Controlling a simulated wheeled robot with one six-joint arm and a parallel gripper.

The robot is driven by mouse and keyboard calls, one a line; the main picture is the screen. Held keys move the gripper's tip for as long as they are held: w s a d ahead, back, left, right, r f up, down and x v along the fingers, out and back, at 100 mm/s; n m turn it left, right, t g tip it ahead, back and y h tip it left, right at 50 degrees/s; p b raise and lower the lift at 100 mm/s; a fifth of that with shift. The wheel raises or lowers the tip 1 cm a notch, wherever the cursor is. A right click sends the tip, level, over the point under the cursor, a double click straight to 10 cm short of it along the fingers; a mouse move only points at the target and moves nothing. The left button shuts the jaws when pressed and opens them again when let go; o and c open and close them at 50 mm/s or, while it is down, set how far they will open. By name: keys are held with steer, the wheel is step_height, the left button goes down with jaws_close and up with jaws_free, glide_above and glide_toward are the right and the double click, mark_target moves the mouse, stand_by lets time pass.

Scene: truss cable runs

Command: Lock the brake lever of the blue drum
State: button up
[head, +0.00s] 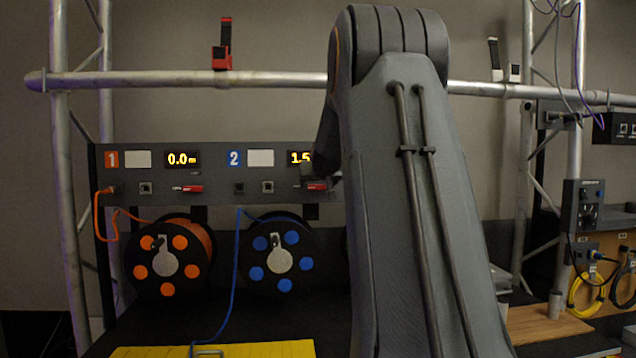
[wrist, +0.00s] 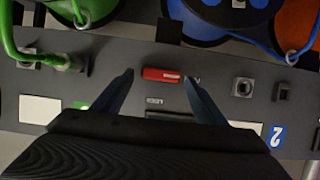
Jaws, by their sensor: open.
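The blue drum (head: 275,258) sits below the panel section marked 2, with blue spots and a pale hub. In the wrist view, which looks upside down, part of it (wrist: 225,20) shows at the top right. Its brake lever is a small red bar (wrist: 162,75) lying lengthwise along the panel, with small printed labels beside it; the lever also shows in the head view (head: 317,187). My gripper (wrist: 160,79) is open, its fingertips on either side of the lever's ends. I cannot tell whether they touch it. In the head view my arm hides much of the gripper.
The orange drum (head: 169,258) stands to the left, with its own red lever (head: 192,188) above. A green cable (wrist: 20,50) plugs into the panel (wrist: 110,60) near my gripper. A truss bar (head: 180,79) crosses above the panel. A blue cable (head: 234,270) hangs in front.

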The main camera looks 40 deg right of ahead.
steer(key=shift+w+d+f, duration=0.1)
steer(key=shift+w, duration=0.1)
steer(key=c, duration=1.1)
steer(key=shift+o, duration=0.2)
